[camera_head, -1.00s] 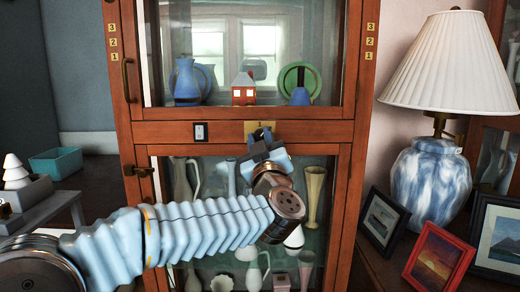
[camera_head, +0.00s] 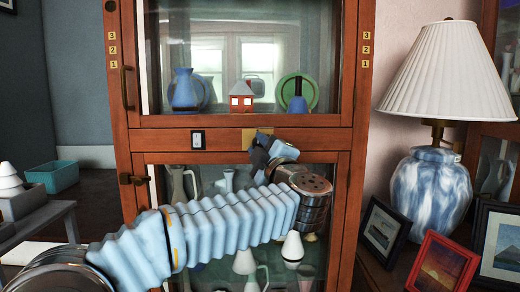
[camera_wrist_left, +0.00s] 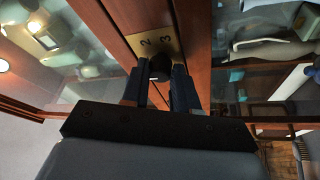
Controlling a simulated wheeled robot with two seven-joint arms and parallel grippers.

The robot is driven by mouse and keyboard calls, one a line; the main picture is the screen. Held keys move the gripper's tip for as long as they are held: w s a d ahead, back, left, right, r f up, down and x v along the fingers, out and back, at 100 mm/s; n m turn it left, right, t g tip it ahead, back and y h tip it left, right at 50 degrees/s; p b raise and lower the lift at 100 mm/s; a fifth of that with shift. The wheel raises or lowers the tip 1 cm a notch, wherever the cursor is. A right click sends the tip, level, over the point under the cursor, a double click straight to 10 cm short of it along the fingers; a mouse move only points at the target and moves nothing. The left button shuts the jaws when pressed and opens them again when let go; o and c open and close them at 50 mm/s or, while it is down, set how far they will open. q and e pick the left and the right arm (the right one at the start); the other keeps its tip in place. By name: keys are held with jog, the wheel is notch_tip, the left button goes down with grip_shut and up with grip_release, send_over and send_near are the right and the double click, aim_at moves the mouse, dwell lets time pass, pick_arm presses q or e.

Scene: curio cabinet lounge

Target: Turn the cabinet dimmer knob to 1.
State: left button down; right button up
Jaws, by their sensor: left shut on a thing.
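The dimmer knob (camera_wrist_left: 160,68) is small and dark and sits on the cabinet's middle rail. In the left wrist view it is between the fingertips of my left gripper (camera_wrist_left: 158,82), which is shut on it. In the head view the plate (camera_head: 249,134) is partly behind my left gripper (camera_head: 259,142), which hides the knob. I cannot read the knob's setting. My right gripper is not in view.
A small switch (camera_head: 198,139) is on the same rail, left of the plate. Glass cabinet doors with vases and ornaments are above and below. A lamp (camera_head: 431,185) and framed pictures (camera_head: 441,262) stand close on the right. A teal box (camera_head: 54,175) is at left.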

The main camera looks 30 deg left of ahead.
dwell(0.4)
pick_arm(q)
jog(key=c, duration=0.9)
grip_release()
jog(key=v, duration=1.3)
jog(key=shift+s+d, duration=0.25)
jog(key=shift+d, duration=0.1)
